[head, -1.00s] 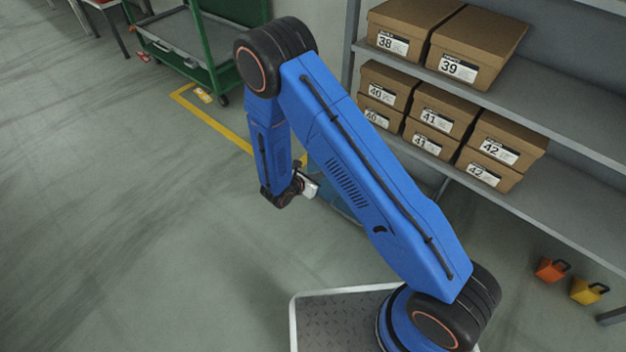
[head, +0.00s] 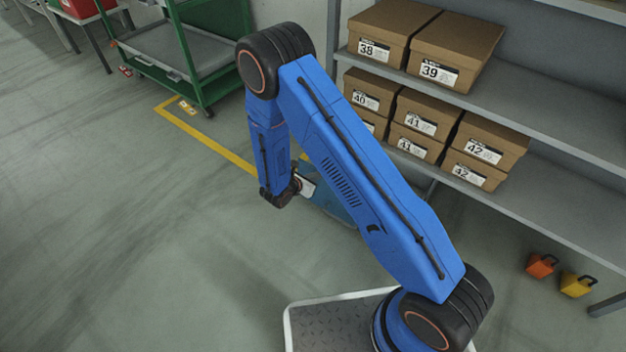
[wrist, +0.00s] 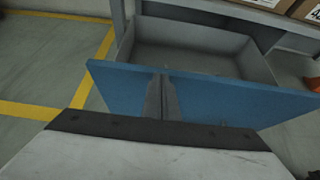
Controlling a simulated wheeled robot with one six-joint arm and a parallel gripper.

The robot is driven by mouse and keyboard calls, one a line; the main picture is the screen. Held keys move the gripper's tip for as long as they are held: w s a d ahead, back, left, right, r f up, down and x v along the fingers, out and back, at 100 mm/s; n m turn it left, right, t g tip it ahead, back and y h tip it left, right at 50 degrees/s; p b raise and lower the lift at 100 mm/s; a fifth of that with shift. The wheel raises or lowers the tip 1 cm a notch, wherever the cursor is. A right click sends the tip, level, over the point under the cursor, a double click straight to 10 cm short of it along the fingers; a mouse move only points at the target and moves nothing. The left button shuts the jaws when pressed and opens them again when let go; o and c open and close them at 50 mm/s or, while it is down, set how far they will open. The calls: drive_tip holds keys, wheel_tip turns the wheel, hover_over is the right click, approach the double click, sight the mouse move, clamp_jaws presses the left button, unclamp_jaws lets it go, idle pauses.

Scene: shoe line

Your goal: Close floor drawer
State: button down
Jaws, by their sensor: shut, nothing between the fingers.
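The floor drawer stands open in the wrist view, with a blue front panel (wrist: 225,100) and an empty-looking grey inside (wrist: 200,58). In the head view, part of its blue front (head: 332,204) shows low beneath the shelf, mostly hidden behind my arm. My gripper (wrist: 162,84) is shut and empty, its fingers at the middle of the blue front on the outer side. I cannot tell whether the fingertips touch the panel. In the head view my gripper (head: 304,184) hangs low beside the drawer, its fingertips hard to make out.
A grey shelf rack (head: 560,125) with several labelled shoe boxes (head: 440,60) stands at the right. An orange block (head: 541,265) and a yellow block (head: 577,285) lie on the floor below it. A green cart (head: 190,60) stands at the back left. The floor at left is clear.

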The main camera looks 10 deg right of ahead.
drive_tip(key=w+d, duration=1.4)
drive_tip(key=shift+w+d, duration=0.2)
